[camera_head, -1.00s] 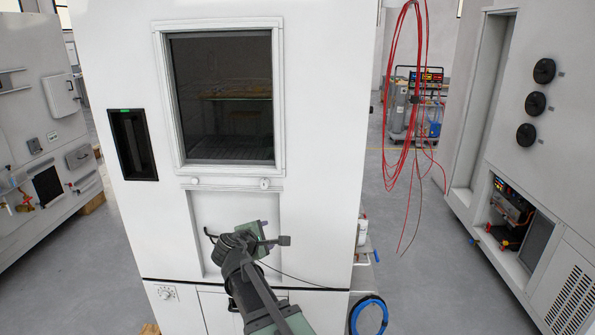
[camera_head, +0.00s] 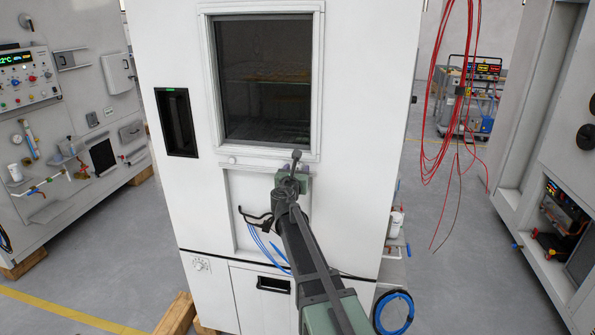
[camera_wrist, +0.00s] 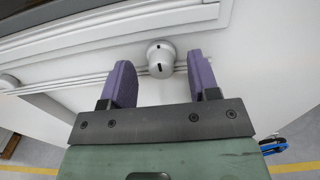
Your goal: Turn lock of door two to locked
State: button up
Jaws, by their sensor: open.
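The white chamber door (camera_head: 365,100) has a dark window (camera_head: 265,80), with a rail below it that carries round lock knobs. One knob (camera_wrist: 160,58) shows in the wrist view, pale grey with a dark mark on its face. My gripper (camera_wrist: 160,66) is open, its two purple fingers on either side of this knob with gaps visible. In the head view my gripper (camera_head: 296,163) is at the right end of the rail and hides that knob. A left knob (camera_head: 232,160) is free; it also shows at the wrist view's left edge (camera_wrist: 8,82). No door number is legible.
A recess (camera_head: 245,205) lies below the rail, with a black handle (camera_head: 273,285) lower down. Blue hose (camera_head: 393,312) and red cables (camera_head: 432,140) hang at the right. Other chambers stand left (camera_head: 80,130) and right (camera_head: 535,110), with open floor between.

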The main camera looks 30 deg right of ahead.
jog(key=shift+w+d, duration=0.4)
jog(key=shift+c, duration=0.4)
jog(key=c, duration=0.8)
jog(key=shift+c, duration=0.2)
